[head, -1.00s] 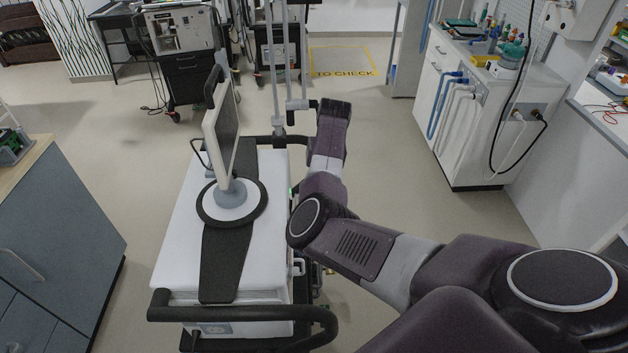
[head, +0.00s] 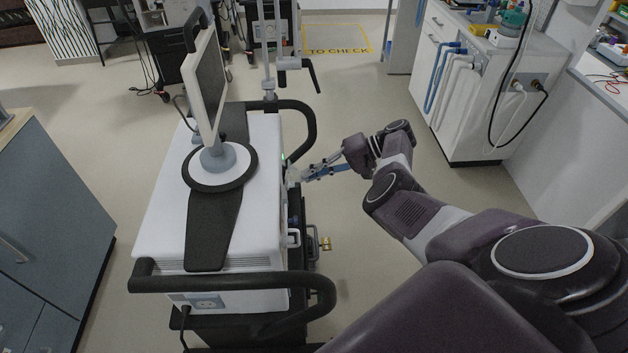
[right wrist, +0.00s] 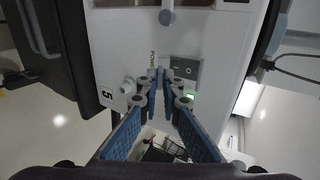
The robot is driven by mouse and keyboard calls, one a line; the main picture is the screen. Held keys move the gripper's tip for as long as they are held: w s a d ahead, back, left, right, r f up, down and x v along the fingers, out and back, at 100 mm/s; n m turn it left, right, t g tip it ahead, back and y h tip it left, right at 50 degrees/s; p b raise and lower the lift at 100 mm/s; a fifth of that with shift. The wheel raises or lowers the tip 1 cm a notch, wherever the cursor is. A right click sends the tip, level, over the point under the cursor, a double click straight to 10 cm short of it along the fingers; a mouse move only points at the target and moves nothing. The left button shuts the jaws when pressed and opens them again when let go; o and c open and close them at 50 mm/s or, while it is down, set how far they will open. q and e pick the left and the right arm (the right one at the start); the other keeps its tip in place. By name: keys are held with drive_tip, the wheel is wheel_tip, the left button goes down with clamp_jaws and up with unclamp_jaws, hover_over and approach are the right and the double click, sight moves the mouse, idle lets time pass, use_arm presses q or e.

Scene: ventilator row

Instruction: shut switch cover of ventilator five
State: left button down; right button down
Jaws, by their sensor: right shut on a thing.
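Ventilator five (head: 155,225) is a white box with a tilted screen on top, on a black cart. Its side panel (right wrist: 118,38) fills the upper right wrist view, with a "5" label (right wrist: 107,95), the word POWER and a grey switch plate (right wrist: 187,67). A green light (right wrist: 190,95) glows below the plate. My right gripper (right wrist: 160,74) is shut at the plate's left edge, on what seems to be the switch cover, mostly hidden between the blue fingertips. In the head view my right gripper (head: 297,174) meets the ventilator's right side. My left gripper is out of view.
Black handle bars (head: 235,283) curve around the cart's near and far ends. A brass fitting (head: 326,244) sticks out at its right side. A grey cabinet (head: 60,230) stands left and a white counter (head: 465,110) right. Open floor lies between cart and counter.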

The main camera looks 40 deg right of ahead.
drive_tip(key=shift+w+a+f+t+y+b, duration=0.1)
drive_tip(key=shift+a+f+t+y+b, duration=0.3)
drive_tip(key=shift+b, duration=0.9)
drive_tip(key=shift+w+a+f+t+y+b, duration=0.15)
drive_tip(key=shift+f+t+y+b, duration=0.2)
drive_tip(key=shift+y+b, duration=0.7)
drive_tip(key=shift+w+a+f+t+y+b, duration=0.15)
drive_tip(key=shift+f+t+y+b, duration=0.2)
drive_tip(key=shift+b, duration=1.25)
drive_tip(key=c, duration=2.1)
unclamp_jaws()
drive_tip(key=shift+r, duration=0.15)
